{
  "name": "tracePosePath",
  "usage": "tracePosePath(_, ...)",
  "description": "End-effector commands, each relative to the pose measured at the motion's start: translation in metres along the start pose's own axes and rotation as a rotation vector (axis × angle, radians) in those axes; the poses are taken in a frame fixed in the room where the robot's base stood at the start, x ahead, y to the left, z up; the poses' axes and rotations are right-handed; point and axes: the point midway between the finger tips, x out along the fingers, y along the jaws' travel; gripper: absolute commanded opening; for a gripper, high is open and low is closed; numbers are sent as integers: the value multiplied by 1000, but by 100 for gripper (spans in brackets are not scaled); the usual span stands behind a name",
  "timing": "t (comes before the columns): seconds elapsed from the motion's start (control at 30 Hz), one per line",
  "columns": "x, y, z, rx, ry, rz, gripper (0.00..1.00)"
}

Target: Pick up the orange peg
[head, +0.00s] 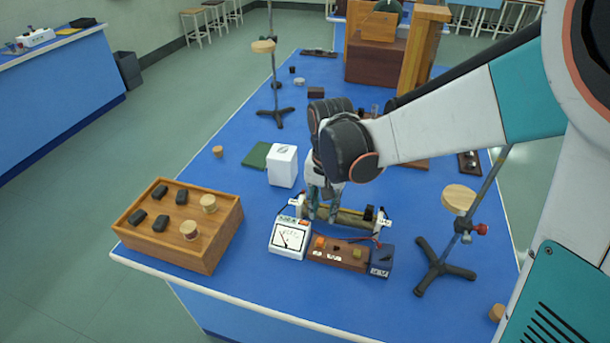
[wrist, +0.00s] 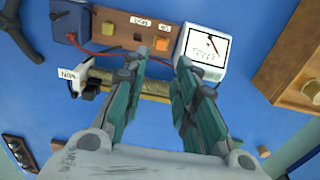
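The orange peg (head: 319,242) stands at the left end of a brown wooden board (head: 339,262) on the blue bench. In the wrist view the orange peg (wrist: 161,44) shows just beyond my fingertips, between them in line. My gripper (head: 323,214) points down, behind the board and over a horizontal rod. In the wrist view my gripper (wrist: 159,63) is open, with nothing between its fingers. An olive-yellow peg (head: 357,253) stands at the board's right end, with a small dark spot between the two.
A white meter (head: 290,238) stands left of the board, and a dark blue box (head: 382,260) stands right of it. A wired rod assembly (head: 350,217) lies behind.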

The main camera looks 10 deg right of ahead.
Motion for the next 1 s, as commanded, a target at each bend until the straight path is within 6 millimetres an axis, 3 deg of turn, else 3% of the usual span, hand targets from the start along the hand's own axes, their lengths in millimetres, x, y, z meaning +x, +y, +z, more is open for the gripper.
tracePosePath(0.17,12,-4,-1,12,-15,10,27)
tracePosePath(0.53,77,-3,0,12,-14,10,27)
tracePosePath(0.87,97,-3,0,12,-14,9,27)
tracePosePath(1.0,115,-4,-2,11,-14,9,27)
